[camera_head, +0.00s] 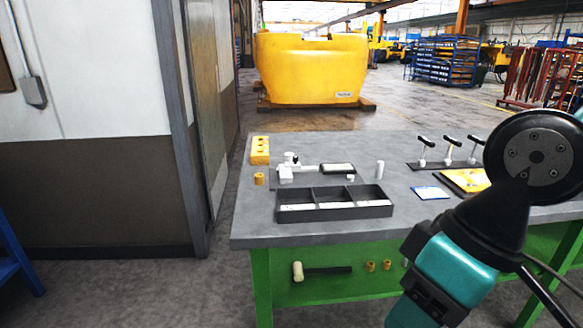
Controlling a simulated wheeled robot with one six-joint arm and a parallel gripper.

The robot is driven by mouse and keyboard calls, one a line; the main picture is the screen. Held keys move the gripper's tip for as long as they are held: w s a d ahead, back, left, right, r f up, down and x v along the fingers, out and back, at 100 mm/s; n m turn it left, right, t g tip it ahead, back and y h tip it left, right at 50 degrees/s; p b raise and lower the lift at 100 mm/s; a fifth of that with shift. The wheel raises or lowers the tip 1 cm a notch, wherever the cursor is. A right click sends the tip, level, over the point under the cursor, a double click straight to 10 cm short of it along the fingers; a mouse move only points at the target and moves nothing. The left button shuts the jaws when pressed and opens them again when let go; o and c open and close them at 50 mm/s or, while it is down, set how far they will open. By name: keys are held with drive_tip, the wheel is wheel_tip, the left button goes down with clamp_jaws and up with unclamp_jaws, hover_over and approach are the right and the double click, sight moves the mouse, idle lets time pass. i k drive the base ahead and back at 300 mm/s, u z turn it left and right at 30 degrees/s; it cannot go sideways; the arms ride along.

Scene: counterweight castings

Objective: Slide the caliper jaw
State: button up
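A small light-grey device (287,171) with a knob on top sits at the back left of the workbench (408,150). A thin pale bar runs right from it to a dark, pale-edged piece (338,169). This looks like the caliper, lying on a dark mat behind a tray; I cannot make out its jaw or how far it is open. My teal and black arm fills the right side of the view, in front of the bench and to the right of the caliper. My gripper is not visible.
A black three-compartment tray (334,212) stands just in front of the caliper. A yellow block (260,150), a brass cylinder (259,179) and a white cylinder (379,169) flank it. Black-handled clamps (448,152) stand back right. A mallet (320,271) lies on the shelf below.

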sight(294, 165)
drive_tip(key=u, duration=0.45)
drive_tip(key=i, duration=1.3)
drive_tip(key=z, duration=0.45)
